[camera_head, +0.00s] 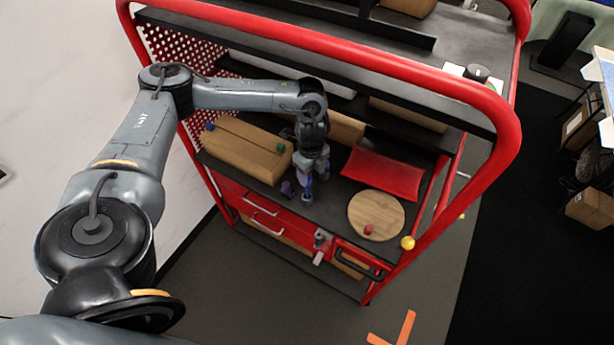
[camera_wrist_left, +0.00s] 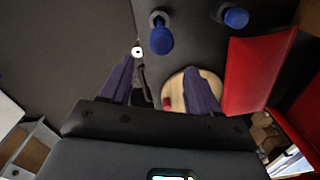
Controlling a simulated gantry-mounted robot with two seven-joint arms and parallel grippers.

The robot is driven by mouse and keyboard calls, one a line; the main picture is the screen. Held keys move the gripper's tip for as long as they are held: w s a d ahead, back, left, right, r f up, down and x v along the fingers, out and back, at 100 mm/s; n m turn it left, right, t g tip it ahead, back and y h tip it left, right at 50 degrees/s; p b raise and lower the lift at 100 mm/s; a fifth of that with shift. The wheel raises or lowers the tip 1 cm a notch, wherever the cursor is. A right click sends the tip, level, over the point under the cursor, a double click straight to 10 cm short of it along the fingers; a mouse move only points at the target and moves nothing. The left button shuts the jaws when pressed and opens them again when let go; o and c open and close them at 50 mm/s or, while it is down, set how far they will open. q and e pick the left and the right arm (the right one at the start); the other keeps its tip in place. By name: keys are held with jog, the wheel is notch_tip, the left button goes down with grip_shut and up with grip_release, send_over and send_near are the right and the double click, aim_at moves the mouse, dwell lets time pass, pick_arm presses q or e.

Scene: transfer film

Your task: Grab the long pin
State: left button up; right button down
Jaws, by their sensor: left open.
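Two blue pins with grey bases stand on the dark worktop. In the left wrist view, the nearer, longer-looking pin (camera_wrist_left: 161,38) is just past my left fingertips and lined up with the gap between them. The other pin (camera_wrist_left: 236,18) stands to its right. In the head view, a blue pin (camera_head: 308,188) shows close to my left gripper (camera_head: 296,179), partly covered by it. My left gripper's purple fingers (camera_wrist_left: 160,66) are spread apart with nothing between them. My right gripper is in neither view.
A round wooden board (camera_head: 377,206) with a red piece (camera_head: 368,229) lies at the right. A red tray (camera_head: 383,175) is behind it. A cardboard box (camera_head: 240,148) stands at the left. Red rails (camera_head: 330,42) frame the cart above the worktop.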

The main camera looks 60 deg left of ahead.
pick_arm(q)
jog(key=shift+s+a+r, duration=0.35)
jog(key=shift+a+r, duration=0.15)
jog(key=shift+a, duration=0.25)
jog(key=shift+s+a+f+n, duration=0.15)
jog(key=shift+a+f+n, duration=0.05)
jog(key=shift+f+n, duration=0.1)
send_over(307, 191)
notch_tip(307, 191, down, 4)
jog(key=shift+s+a+f, duration=0.1)
jog(key=shift+a+f, duration=0.05)
jog(key=shift+f, duration=0.1)
jog(key=f+p, duration=0.1)
jog(key=f, duration=0.3)
jog(key=shift+w, duration=0.2)
jog(key=shift+a+f, duration=0.1)
jog(key=shift+f, duration=0.55)
jog(key=c, duration=1.1)
jog(key=shift+c, duration=0.2)
